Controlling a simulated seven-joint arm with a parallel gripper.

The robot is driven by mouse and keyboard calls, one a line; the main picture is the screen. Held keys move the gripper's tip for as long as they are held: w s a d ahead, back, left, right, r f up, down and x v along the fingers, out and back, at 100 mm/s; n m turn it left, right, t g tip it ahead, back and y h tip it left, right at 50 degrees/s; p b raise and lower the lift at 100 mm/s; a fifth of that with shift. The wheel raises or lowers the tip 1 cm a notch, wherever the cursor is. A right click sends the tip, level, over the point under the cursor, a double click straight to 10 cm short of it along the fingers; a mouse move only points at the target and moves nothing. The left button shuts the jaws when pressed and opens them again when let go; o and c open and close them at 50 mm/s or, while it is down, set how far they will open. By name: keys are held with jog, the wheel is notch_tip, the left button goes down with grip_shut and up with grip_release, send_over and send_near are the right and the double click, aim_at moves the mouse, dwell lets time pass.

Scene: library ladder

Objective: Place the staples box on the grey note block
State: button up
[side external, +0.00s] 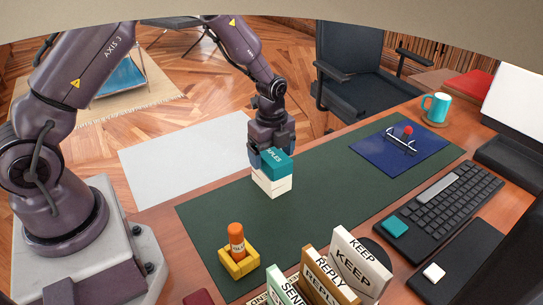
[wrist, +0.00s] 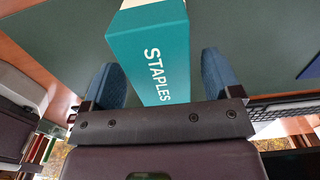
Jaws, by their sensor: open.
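The teal staples box (side external: 277,163) sits on top of a pale, off-white block (side external: 272,186) on the green desk mat; this pale block appears to be the grey note block. The box's lettered face fills the middle of the wrist view (wrist: 150,58). My gripper (side external: 270,146) is open, just behind and above the box in the side view. In the wrist view, its two blue-grey fingers (wrist: 160,82) stand apart on either side of the box, with a gap visible on the left. The far side of the box is hidden.
An orange glue stick (side external: 236,241) stands in a yellow holder (side external: 239,263) nearer the camera. Upright lettered blocks (side external: 354,262) stand at the front edge. A blue mat (side external: 401,149), keyboard (side external: 447,198) and teal mug (side external: 436,107) are to the right. The green mat (side external: 325,195) beside the stack is clear.

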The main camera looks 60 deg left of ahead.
aim_at(271, 153)
jog(key=s+d+r+n+t, duration=0.1)
jog(key=s+r+n, duration=0.3)
jog(key=r, duration=0.8)
jog(key=s+d+r+n+t, duration=0.1)
jog(key=s+d+r+n, duration=0.2)
jog(key=r, duration=0.8)
jog(key=s+d+r+n+t, duration=0.1)
jog(key=s+r+n+t, duration=0.2)
jog(key=s+n, duration=0.8)
jog(key=s+r, duration=0.1)
jog(key=s, duration=0.3)
jog(key=shift+s+d+t, duration=0.15)
jog(key=shift+t, duration=0.15)
jog(key=shift+r, duration=0.1)
